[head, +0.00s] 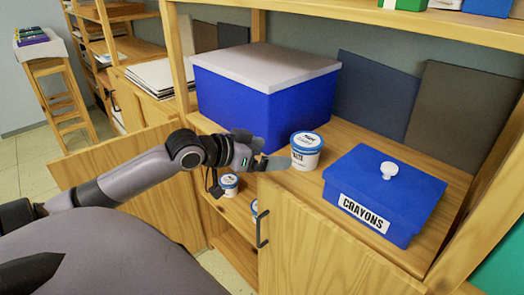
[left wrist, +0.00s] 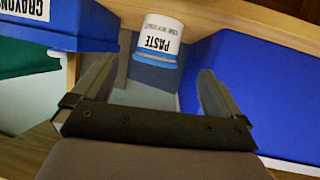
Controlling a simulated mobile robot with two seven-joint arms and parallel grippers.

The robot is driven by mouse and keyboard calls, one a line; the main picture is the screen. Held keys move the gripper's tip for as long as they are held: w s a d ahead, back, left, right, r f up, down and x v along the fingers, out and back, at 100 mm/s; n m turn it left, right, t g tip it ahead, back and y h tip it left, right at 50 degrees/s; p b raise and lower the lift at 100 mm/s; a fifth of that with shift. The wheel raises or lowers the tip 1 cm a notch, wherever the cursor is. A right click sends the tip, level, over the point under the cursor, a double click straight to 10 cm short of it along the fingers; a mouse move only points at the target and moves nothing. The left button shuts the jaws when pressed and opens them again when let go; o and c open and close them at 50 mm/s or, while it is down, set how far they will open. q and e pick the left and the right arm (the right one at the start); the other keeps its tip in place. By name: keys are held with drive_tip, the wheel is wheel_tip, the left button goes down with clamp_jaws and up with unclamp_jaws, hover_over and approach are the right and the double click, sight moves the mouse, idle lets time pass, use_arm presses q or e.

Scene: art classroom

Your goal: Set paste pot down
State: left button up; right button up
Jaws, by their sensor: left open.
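The paste pot (head: 306,158), white with a blue-and-white lid, stands upright on the wooden cabinet top, between the large blue box and the crayons box. My left gripper (head: 272,162) is just left of the pot at its height, with its fingers pointing towards it. In the left wrist view the pot (left wrist: 160,38) appears upside down, beyond and between the spread fingertips (left wrist: 155,85). The left gripper is open and empty. I cannot tell whether a fingertip touches the pot. My right gripper is in neither view.
A large blue box with a grey lid (head: 265,95) stands behind left. A blue crayons box (head: 383,195) with a white knob stands right. Smaller pots (head: 229,183) sit on the shelf below. An open cabinet door (head: 320,250) is in front. A wooden shelf (head: 400,20) runs overhead.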

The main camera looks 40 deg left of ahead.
use_arm(q)
drive_tip(key=shift+s+a+r, duration=0.1)
drive_tip(key=shift+s+r, duration=0.2)
drive_tip(key=shift+s, duration=0.25)
drive_tip(key=s+d+f, duration=0.1)
drive_tip(key=f, duration=0.1)
drive_tip(key=s+d+f+g, duration=0.1)
drive_tip(key=f, duration=0.2)
drive_tip(key=s+d+f+g, duration=0.1)
drive_tip(key=f, duration=0.1)
drive_tip(key=shift+s+f+y, duration=0.3)
drive_tip(key=shift+s+f, duration=0.05)
drive_tip(key=shift+s, duration=0.05)
drive_tip(key=s+d+f+g+y, duration=0.1)
drive_tip(key=s+d+f+g, duration=0.4)
drive_tip(key=s, duration=0.5)
drive_tip(key=s+d+f+g+y, duration=0.2)
drive_tip(key=s+d+f+g, duration=0.1)
drive_tip(key=s+d+f, duration=0.55)
drive_tip(key=w+t+p, duration=0.2)
drive_tip(key=w+t+h+p, duration=0.1)
drive_tip(key=t+p, duration=0.1)
drive_tip(key=p, duration=0.1)
drive_tip(key=w+d+t+h+p, duration=0.1)
drive_tip(key=w+t+p, duration=0.1)
drive_tip(key=t+p, duration=0.1)
drive_tip(key=shift+w+r, duration=0.3)
drive_tip(key=shift+w, duration=0.05)
